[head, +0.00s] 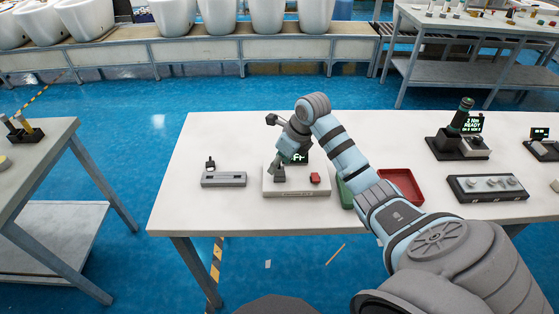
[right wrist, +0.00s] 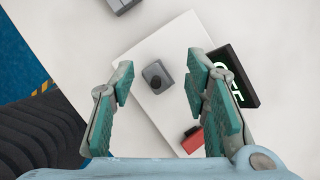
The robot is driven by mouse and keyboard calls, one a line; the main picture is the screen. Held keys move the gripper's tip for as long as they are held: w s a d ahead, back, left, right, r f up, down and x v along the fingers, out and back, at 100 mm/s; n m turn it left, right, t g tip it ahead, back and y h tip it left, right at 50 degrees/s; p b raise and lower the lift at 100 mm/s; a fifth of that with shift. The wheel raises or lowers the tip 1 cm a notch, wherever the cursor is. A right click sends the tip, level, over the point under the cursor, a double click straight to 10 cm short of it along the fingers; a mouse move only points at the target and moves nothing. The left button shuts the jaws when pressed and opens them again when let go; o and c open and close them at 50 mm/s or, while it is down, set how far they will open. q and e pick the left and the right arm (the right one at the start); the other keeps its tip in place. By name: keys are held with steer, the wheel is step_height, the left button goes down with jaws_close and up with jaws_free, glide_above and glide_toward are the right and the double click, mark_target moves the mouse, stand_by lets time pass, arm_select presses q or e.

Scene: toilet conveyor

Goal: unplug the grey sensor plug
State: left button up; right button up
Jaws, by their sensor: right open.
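The grey sensor plug (head: 279,175) stands on a white box (head: 297,188) on the table. In the right wrist view the plug (right wrist: 156,75) is a small grey block with a dark round top, standing upright on the white box. My right gripper (head: 283,159) is over the box, its jaws reaching down toward the plug. In the right wrist view its teal-padded fingers (right wrist: 159,68) are wide apart, one on each side of the plug, with clear gaps to it. The gripper partly hides the plug in the head view. My left gripper is not in view.
The box carries a red button (head: 315,178) and a green-lit display (right wrist: 233,75), close to one finger. A grey bar device (head: 223,180) lies to the left. A red tray (head: 401,185) and a green tray (head: 345,193) lie right, partly behind my arm. The table's front left is clear.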

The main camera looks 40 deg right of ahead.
steer(key=shift+r, duration=0.1)
jaws_close()
steer(key=shift+d, duration=0.1)
steer(key=c, duration=0.7)
jaws_free()
steer(key=shift+s, duration=0.1)
steer(key=shift+f, duration=0.2)
jaws_close()
steer(key=shift+r+p, duration=0.3)
steer(key=shift+p, duration=0.05)
steer(key=shift+r, duration=0.1)
steer(key=shift+r, duration=0.25)
